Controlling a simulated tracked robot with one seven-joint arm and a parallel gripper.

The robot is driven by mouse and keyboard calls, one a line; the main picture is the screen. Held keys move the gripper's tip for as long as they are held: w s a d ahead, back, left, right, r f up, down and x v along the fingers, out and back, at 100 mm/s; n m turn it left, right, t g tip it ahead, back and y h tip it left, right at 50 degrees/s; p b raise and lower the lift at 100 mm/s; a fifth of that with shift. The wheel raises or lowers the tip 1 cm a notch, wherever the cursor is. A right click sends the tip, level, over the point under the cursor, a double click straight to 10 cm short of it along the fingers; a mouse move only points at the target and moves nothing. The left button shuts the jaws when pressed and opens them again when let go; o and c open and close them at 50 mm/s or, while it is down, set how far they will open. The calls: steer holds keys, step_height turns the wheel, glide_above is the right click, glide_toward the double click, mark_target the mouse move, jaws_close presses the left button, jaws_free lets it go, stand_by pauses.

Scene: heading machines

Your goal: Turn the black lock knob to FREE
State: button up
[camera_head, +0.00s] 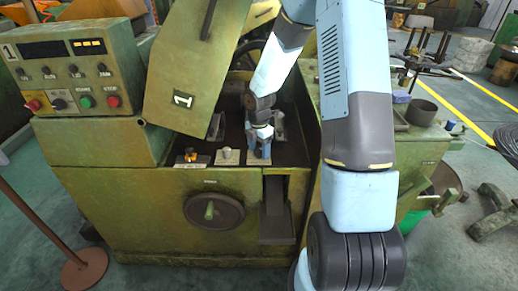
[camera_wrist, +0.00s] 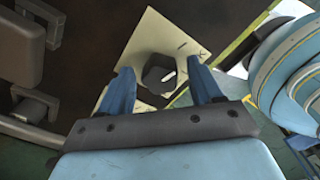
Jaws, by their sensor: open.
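The black lock knob (camera_wrist: 159,76) sits on a cream plate (camera_wrist: 150,32) in the wrist view. It has a white mark on its right side. A dark letter like K and a short line show on the plate to its upper right; the rest of the lettering is not readable. My gripper (camera_wrist: 163,88) is open, with one blue finger on each side of the knob. I cannot tell whether the fingers touch it. In the head view my gripper (camera_head: 260,148) points down over the rightmost plate (camera_head: 257,161) and hides the knob.
Left of my gripper are a plate with a grey knob (camera_head: 228,154) and one with an orange-lit black part (camera_head: 190,156). A raised green cover marked 1 (camera_head: 190,75) stands close by on the left. A handwheel (camera_head: 214,212) is on the front below.

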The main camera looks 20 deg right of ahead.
steer(key=c, duration=1)
steer(key=shift+c, duration=0.2)
